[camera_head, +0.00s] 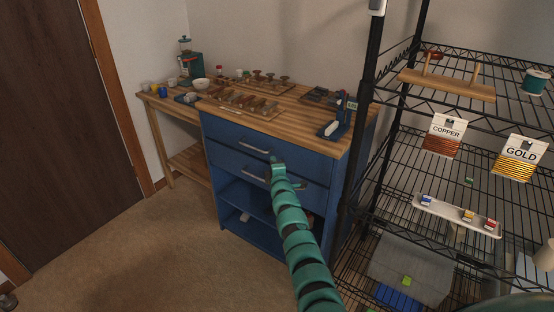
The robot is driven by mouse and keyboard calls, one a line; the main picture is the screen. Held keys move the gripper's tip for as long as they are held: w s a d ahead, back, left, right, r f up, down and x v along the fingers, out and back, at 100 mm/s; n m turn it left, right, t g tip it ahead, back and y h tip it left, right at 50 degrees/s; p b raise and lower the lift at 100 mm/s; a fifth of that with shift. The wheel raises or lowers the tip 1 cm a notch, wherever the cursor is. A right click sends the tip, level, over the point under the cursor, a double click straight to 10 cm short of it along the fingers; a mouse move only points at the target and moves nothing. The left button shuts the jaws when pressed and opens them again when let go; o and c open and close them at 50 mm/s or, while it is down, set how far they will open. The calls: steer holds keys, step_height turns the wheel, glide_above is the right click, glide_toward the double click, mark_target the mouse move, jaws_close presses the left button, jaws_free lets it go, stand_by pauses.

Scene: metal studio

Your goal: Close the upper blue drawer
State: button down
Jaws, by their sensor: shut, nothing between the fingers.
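The blue cabinet (228,205) stands under a wooden worktop. Its upper blue drawer (222,131) has a silver bar handle (254,147). This drawer's front looks close to flush under the worktop; I cannot tell whether a small gap is left. A lower blue drawer (223,158) with a similar handle lies just below. My teal gripper (277,160) is shut and empty, in front of the drawers just right of the upper handle. I cannot tell if it touches the drawer front. My arm hides the right part of the lower drawer and shelves.
The wooden worktop (300,121) holds trays of small tools and a blue stand (334,130). A black wire rack (369,100) stands close on the right, with pouches and a white tray (457,214). The carpet (150,245) at left is clear.

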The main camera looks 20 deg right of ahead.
steer(key=s+a+p, duration=0.2)
steer(key=s+p, duration=0.1)
steer(key=s, duration=0.7)
steer(key=shift+p, duration=0.3)
